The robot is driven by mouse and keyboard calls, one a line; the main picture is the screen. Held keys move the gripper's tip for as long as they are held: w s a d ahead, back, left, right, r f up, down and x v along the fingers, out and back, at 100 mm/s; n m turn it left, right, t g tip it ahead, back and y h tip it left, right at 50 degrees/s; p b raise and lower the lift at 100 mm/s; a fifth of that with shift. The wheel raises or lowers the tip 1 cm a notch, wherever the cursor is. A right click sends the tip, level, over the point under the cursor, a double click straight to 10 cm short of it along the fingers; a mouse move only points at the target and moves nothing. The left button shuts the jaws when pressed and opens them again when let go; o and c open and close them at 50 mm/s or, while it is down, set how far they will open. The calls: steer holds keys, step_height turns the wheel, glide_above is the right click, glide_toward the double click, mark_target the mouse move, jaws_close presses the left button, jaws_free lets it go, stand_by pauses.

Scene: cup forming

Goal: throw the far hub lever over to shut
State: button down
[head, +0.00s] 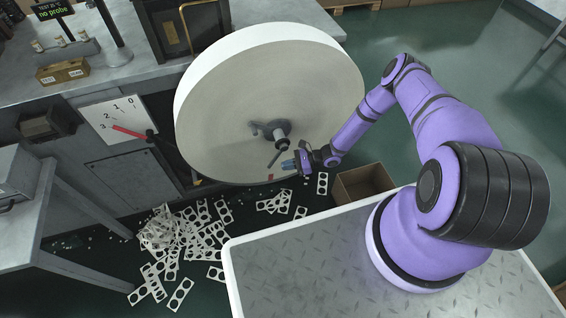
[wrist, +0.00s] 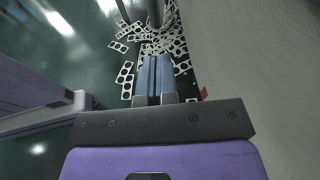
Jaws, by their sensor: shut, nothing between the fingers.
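The hub (head: 281,129) sits at the middle of the pale round face of a large white roll (head: 225,110). A thin dark lever (head: 274,158) hangs from the hub's front end, slanting down and left. A short grey arm (head: 256,128) sticks out of the hub to the left; I cannot tell which of the two is the far lever. My gripper (head: 287,165) is shut and empty in front of the roll's lower face, just right of the lever's lower end; contact cannot be told. In the wrist view its blue fingers (wrist: 153,80) are together, and no lever shows.
The roll's face (wrist: 270,60) fills the wrist view's right side. Punched scrap strips (head: 185,240) litter the floor below. A cardboard box (head: 362,184) stands right of my gripper. A dial plate (head: 118,120) with a red pointer is at left. A grey bench (head: 20,230) stands at lower left.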

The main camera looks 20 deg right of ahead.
steer(key=s+d+f, duration=0.2)
steer(key=d+f, duration=0.3)
steer(key=d, duration=0.4)
steer(key=shift+d+f, duration=0.15)
steer(key=shift+d, duration=0.2)
